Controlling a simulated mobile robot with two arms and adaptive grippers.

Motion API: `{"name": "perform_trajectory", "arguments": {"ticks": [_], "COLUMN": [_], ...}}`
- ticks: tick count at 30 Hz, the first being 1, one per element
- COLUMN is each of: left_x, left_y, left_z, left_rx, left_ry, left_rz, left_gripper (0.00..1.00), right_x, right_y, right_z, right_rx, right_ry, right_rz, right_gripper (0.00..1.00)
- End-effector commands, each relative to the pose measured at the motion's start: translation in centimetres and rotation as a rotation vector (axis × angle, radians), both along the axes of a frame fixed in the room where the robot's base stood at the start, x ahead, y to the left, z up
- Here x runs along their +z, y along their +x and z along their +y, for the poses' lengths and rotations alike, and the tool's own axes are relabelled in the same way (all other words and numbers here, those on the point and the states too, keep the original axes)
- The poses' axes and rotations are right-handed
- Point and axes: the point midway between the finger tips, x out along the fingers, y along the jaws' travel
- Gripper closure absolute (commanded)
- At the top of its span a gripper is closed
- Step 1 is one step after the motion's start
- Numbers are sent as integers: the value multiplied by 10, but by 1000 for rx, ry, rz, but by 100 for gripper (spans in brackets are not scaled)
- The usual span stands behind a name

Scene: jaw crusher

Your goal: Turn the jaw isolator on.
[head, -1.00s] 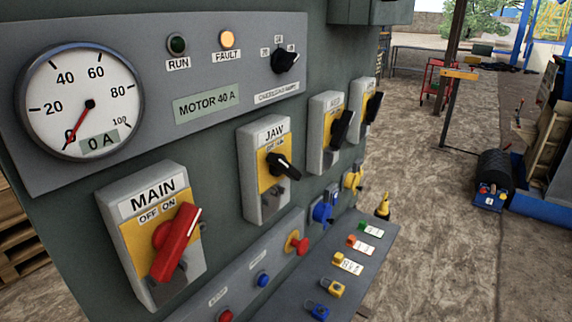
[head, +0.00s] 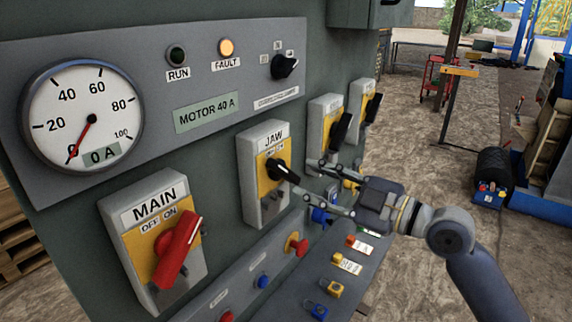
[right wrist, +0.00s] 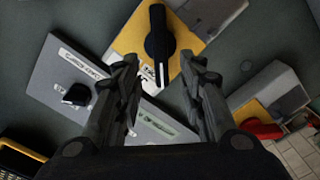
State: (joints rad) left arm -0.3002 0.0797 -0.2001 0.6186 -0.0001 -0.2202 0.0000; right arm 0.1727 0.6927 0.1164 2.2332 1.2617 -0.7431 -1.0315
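The JAW isolator is a grey box with a yellow plate (head: 265,185) in the middle of the panel in the head view. In the right wrist view the black handle (right wrist: 158,38) stands beyond and between the open fingertips (right wrist: 159,62), on the yellow plate (right wrist: 128,38). I see no clear contact. My left gripper is not in view.
The MAIN isolator with its red handle (head: 177,250) is at the left. Two more black-handled isolators stand close right of JAW. A red mushroom button (head: 297,245) and a shelf with padlocks (head: 333,289) lie below. An ammeter (head: 82,117) reads 0 A.

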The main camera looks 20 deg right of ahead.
Motion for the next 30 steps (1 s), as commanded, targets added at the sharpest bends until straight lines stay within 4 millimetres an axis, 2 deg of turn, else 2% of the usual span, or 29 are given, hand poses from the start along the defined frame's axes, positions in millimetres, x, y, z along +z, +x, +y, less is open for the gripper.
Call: {"name": "perform_trajectory", "arguments": {"ticks": [1, 10, 15, 23, 25, 28, 30], "left_x": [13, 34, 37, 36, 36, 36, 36], "left_y": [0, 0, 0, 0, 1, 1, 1], "left_z": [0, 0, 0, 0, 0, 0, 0], "left_rx": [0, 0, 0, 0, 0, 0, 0], "left_ry": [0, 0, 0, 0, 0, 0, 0], "left_rz": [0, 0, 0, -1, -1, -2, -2], "left_gripper": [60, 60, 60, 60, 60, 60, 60], "right_x": [8, 3, 0, -1, -1, -1, -1], "right_y": [9, 47, 55, 56, 56, 56, 56], "right_z": [8, 37, 44, 45, 44, 44, 44], "right_rx": [1, 0, 1, 0, 0, 0, 1], "right_ry": [7, 3, 0, -1, -1, -1, -1], "right_rz": [0, 2, 3, 3, 3, 3, 3], "right_gripper": [63, 63, 63, 63, 75, 97, 100]}}
